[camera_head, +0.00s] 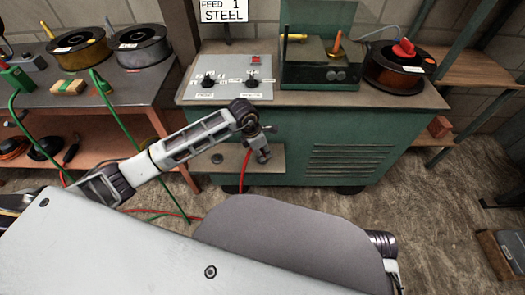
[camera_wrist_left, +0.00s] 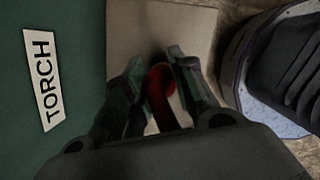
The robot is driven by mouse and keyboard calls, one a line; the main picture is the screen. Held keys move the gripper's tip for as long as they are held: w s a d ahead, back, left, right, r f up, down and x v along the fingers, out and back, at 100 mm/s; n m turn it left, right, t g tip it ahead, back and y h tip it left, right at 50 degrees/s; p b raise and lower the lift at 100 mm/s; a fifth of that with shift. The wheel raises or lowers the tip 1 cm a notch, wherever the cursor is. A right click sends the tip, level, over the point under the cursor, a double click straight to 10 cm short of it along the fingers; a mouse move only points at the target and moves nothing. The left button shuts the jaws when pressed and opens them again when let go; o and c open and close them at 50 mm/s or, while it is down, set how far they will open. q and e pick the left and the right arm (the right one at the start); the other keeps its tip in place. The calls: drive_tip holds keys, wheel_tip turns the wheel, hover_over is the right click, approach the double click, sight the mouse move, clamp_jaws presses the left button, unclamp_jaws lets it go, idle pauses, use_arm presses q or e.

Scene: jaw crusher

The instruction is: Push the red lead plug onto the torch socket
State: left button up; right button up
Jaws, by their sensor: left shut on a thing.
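My left gripper (camera_head: 262,155) is in front of the green machine's lower panel, by a beige ledge (camera_head: 228,168). In the left wrist view its two fingers (camera_wrist_left: 158,75) are closed around the red lead plug (camera_wrist_left: 160,85), whose red lead runs back between them. In the head view the red lead (camera_head: 245,172) hangs below the gripper, and the plug is hidden there. A TORCH label (camera_wrist_left: 42,82) is on the green panel beside the gripper. The torch socket cannot be made out; a dark patch lies just past the plug tip. My right gripper is not in view.
The green machine cabinet (camera_head: 300,125) carries a control panel (camera_head: 232,77) and a wire spool (camera_head: 395,70). A bench (camera_head: 120,85) at left holds two spools. Green cables (camera_head: 118,122) hang in front of it. A round grey knob-like part (camera_head: 217,158) sits on the ledge.

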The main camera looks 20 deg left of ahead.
use_arm(q)
drive_tip(key=shift+f, duration=0.2)
drive_tip(key=o, duration=1)
drive_tip(key=shift+v, duration=5.95)
drive_tip(key=shift+s, duration=0.15)
